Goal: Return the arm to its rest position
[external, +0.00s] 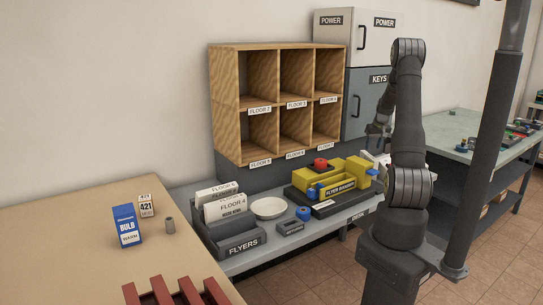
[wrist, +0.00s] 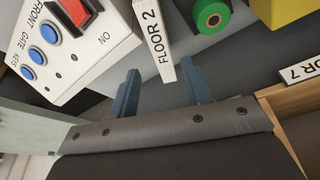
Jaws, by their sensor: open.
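My arm stands upright at the right in the external view, and my gripper (external: 377,130) hangs left of it, in front of the grey cabinet and right of the wooden pigeonholes. In the wrist view my gripper (wrist: 163,88) shows two blue-grey fingers set apart, open. A white piece labelled FLOOR 2 (wrist: 154,45) appears between and beyond the fingertips; I cannot tell its distance, and no grip on it shows. My arm hides part of the shelf behind it.
Wooden pigeonholes (external: 275,100) stand above the grey shelf. The yellow machine (external: 335,178), a white bowl (external: 268,208) and the flyers holder (external: 235,240) are on it. A white switch box (wrist: 75,45) and green roll (wrist: 211,17) show in the wrist view. A dark post (external: 490,150) stands right.

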